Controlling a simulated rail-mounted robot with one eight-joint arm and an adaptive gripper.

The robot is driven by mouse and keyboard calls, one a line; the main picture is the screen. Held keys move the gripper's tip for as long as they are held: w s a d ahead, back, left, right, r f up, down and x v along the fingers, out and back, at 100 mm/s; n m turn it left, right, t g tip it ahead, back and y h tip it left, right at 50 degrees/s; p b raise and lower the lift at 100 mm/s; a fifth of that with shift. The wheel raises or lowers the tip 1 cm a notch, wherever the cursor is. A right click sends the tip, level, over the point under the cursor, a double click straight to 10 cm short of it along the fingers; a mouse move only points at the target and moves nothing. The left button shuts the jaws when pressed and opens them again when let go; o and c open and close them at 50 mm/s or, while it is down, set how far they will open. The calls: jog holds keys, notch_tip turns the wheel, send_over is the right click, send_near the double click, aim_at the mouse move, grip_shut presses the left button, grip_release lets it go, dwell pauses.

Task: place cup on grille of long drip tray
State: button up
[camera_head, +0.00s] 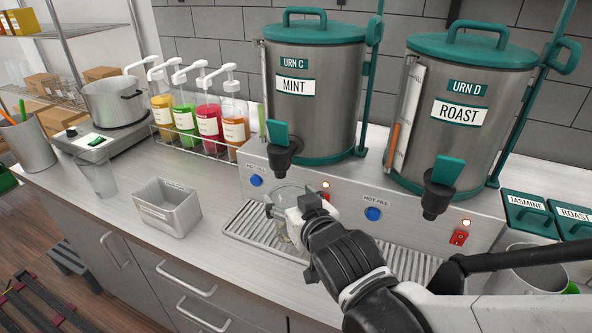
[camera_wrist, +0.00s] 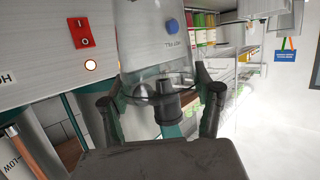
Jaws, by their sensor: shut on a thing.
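A clear cup (camera_head: 283,193) is between the fingers of my gripper (camera_head: 298,215), over the long drip tray below urn C. My gripper partly hides it. In the wrist view, which looks upside down, the clear cup (camera_wrist: 150,62) sits between both fingers of my gripper (camera_wrist: 160,98), with its wide rim toward the urn's black spout (camera_wrist: 170,103). My gripper is shut on the cup. The slatted grille of the long drip tray (camera_head: 245,222) shows left of my gripper and again to the right. I cannot tell whether the cup's base touches the grille.
Urn C (camera_head: 312,112) and urn D (camera_head: 464,125) stand above the panel behind the tray; urn C's spout (camera_head: 283,152) hangs close above the cup. A metal bin (camera_head: 166,212) and another clear cup (camera_head: 97,178) stand left. Counter between bin and tray is clear.

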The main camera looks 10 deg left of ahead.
aim_at(285, 186)
jog(key=x, duration=0.4)
jog(key=r+x, duration=0.1)
jog(key=x, duration=0.1)
jog(key=shift+w+a, duration=0.1)
jog(key=shift+w, duration=0.2)
jog(key=shift+f, duration=1.4)
jog(key=shift+f+b, duration=0.25)
jog(key=shift+b, duration=0.05)
jog(key=o, duration=1.5)
jog(key=shift+r, duration=0.1)
jog(key=shift+r, duration=0.1)
